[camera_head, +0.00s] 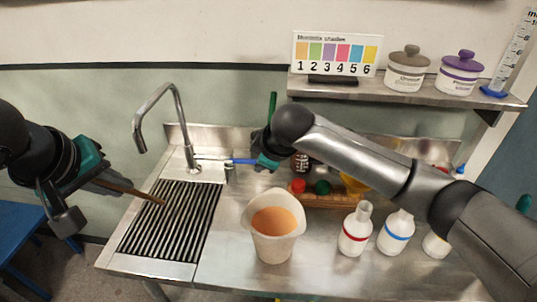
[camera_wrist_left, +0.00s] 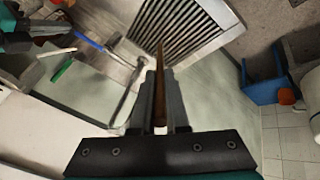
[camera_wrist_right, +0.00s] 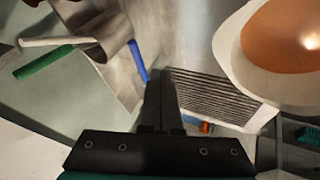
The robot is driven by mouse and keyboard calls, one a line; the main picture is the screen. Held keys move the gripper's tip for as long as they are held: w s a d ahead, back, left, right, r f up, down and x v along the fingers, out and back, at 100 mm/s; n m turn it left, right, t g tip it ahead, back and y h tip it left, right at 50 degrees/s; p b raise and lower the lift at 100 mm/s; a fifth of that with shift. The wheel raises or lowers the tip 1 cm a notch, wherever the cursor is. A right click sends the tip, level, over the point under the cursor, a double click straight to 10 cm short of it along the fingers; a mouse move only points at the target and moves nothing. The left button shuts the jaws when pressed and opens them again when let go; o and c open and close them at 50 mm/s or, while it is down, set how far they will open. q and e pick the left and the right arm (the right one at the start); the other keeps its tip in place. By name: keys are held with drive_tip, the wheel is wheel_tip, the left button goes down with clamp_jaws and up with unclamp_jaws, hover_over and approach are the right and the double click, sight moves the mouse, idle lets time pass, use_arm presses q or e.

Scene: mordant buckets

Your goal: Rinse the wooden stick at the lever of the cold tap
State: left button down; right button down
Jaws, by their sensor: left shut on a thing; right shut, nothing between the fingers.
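My left gripper (camera_head: 84,188) is shut on the brown wooden stick (camera_head: 130,190). The stick points right, its tip over the left part of the slatted drain (camera_head: 180,215); in the left wrist view the stick (camera_wrist_left: 160,85) stands between the fingers. The curved metal tap (camera_head: 165,92) stands behind the drain, its spout up and away from the stick. No water stream shows. The blue lever (camera_head: 243,161) sticks out right of the tap base. My right gripper (camera_head: 262,163) is shut and empty at the blue lever's right end; whether they touch is unclear.
A beaker of orange liquid (camera_head: 272,245) stands on the steel counter right of the drain. White bottles (camera_head: 355,232) and a wooden rack (camera_head: 325,201) fill the right side. A shelf (camera_head: 410,91) with jars hangs above.

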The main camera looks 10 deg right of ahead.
drive_tip(key=v, duration=0.6)
drive_tip(key=shift+d, duration=0.15)
